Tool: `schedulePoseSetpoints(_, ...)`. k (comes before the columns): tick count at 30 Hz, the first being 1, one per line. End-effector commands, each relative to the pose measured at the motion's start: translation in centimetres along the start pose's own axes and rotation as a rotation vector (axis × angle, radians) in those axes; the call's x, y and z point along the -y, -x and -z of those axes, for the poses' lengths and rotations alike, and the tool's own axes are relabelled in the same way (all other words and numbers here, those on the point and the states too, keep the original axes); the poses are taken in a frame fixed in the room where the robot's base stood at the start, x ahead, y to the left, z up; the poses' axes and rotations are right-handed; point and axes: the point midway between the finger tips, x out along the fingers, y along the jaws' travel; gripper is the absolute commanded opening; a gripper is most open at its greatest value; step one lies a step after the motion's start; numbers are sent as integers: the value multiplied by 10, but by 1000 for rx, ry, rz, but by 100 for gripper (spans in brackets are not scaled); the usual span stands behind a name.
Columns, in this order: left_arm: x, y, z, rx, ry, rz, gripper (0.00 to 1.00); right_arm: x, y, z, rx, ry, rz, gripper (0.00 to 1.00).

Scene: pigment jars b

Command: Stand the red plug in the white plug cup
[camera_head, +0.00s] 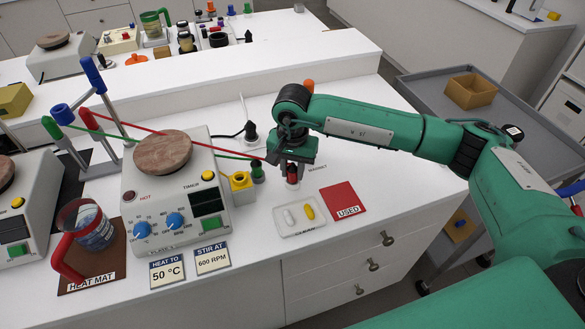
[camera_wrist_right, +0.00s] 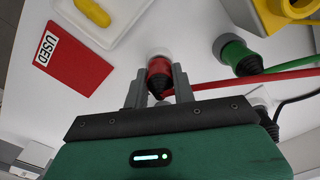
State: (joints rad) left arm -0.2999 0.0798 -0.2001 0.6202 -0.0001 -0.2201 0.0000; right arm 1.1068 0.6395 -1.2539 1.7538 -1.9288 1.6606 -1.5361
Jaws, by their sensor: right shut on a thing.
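My right gripper (camera_head: 290,165) is shut on the red plug (camera_head: 292,174) beside the hotplate. In the right wrist view the fingers (camera_wrist_right: 158,88) stand on either side of the red plug (camera_wrist_right: 159,72), with its black boot toward the gripper. The white plug cup (camera_wrist_right: 158,53) shows as a pale rim at the plug's far end; I cannot tell how deep the plug sits in it. A red cable runs from the plug to the left in the head view. My left gripper is not in view.
The hotplate (camera_head: 168,195) is further left. The CLEAN tray (camera_head: 285,231) and red USED card (camera_head: 344,203) lie in front. A black plug (camera_head: 251,134) stands behind.

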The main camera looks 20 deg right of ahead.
Motion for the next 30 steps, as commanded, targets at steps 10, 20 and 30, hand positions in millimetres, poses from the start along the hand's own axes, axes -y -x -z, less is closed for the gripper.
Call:
schedulePoseSetpoints(10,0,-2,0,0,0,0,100,0,-2,0,0,0,0,51)
schedulePoseSetpoints(20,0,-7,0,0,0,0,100,0,11,1,-2,0,1,51)
schedulePoseSetpoints(30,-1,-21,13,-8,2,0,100,0,85,1,-4,1,3,51)
